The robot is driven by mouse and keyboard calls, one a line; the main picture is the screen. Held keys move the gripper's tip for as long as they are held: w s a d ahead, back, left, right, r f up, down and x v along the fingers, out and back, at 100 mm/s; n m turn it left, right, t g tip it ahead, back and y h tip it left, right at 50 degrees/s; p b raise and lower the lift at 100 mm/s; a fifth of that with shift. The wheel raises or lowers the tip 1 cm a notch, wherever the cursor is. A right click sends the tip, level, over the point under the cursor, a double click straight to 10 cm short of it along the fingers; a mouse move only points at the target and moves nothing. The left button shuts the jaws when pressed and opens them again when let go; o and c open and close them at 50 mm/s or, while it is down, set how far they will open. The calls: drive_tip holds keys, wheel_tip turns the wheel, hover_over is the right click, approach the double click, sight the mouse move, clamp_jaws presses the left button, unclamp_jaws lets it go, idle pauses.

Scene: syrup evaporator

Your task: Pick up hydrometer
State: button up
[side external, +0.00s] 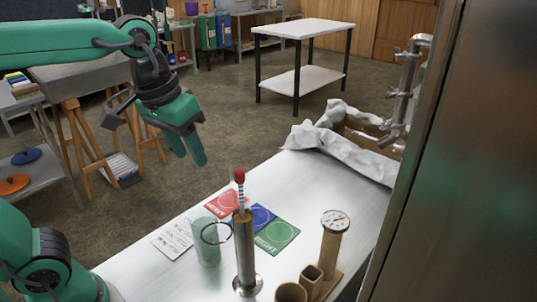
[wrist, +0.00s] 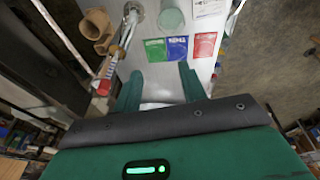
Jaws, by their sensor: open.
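The hydrometer (side external: 241,193) has a red tip and a pale banded stem. It stands upright in a tall metal cylinder (side external: 244,250) on the white table, with its lower part hidden inside. In the wrist view the hydrometer's red tip (wrist: 104,88) shows left of my fingers, and the cylinder (wrist: 128,30) reaches up from it. My gripper (side external: 190,160) is open and empty, in the air above and to the left of the hydrometer in the side view. Its two fingers, with a gap between them (wrist: 160,72), show in the wrist view.
A greenish glass with a handle (side external: 207,248) stands close left of the cylinder. Red, blue and green cards (side external: 260,217) lie flat behind. A dial thermometer (side external: 335,220) and brown holders (side external: 312,278) stand to the right. Crumpled white sheeting (side external: 335,150) lies at the table's far end.

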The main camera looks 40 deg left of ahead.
sight(240, 170)
drive_tip(key=w+d+r+g, duration=0.1)
drive_tip(key=d, duration=0.2)
drive_tip(key=w+d+r+g, duration=0.1)
drive_tip(key=d, duration=0.2)
drive_tip(key=w+d+r+n, duration=0.1)
drive_tip(key=d, duration=0.2)
drive_tip(key=shift+w+d+r+g+y, duration=0.15)
drive_tip(key=shift+w+r+g+y, duration=0.15)
drive_tip(key=shift+g, duration=0.1)
drive_tip(key=shift+f, duration=0.1)
drive_tip(key=shift+f, duration=1.25)
drive_tip(key=shift+d+f, duration=0.1)
drive_tip(key=shift+f, duration=2.5)
drive_tip(key=c, duration=0.9)
